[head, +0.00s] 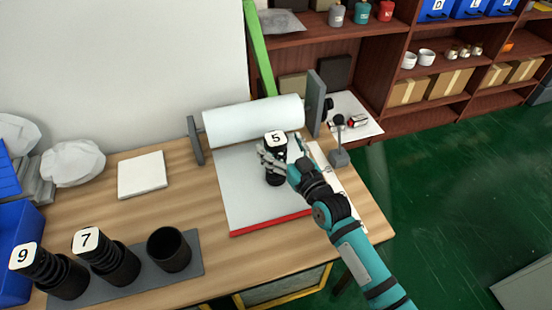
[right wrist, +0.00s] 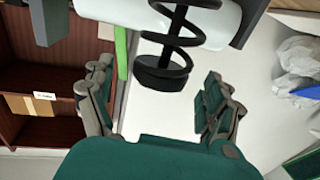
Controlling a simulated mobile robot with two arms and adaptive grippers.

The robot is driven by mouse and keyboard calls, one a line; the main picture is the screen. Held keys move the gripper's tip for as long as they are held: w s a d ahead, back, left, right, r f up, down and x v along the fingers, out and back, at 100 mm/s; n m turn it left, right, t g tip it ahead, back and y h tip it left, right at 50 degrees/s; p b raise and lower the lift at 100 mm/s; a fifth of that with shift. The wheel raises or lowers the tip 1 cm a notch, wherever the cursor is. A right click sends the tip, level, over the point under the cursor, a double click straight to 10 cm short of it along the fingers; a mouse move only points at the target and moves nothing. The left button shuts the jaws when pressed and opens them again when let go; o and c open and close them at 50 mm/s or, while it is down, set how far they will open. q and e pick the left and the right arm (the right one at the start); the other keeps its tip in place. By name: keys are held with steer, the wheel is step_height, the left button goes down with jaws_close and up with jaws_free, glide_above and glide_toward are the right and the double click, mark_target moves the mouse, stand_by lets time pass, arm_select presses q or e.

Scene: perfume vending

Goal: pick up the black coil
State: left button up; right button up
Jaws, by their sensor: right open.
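The black coil (head: 276,174) stands upright on a white sheet with a red front edge (head: 270,223), topped by a white tag marked 5 (head: 276,138). My right gripper (head: 284,157) is open, with its fingers on either side of the coil in the head view. In the right wrist view, the black coil (right wrist: 177,40) shows its spiral and round end ahead of the open fingers (right wrist: 155,88), with gaps on both sides. I see no contact. Part of the coil is hidden by a finger in the head view. My left gripper is not in view.
A white paper roll (head: 254,120) on grey brackets stands behind the coil. A grey lever (head: 339,150) is close to the right. Black coils tagged 9 (head: 58,275) and 7 (head: 110,258) and an empty black cup (head: 169,250) stand at the front left.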

steer(key=x, duration=0.2)
steer(key=shift+w+a, duration=0.25)
steer(key=shift+w, duration=0.1)
steer(key=c, duration=1.7)
steer(key=shift+c, duration=0.2)
steer(key=shift+r, duration=0.15)
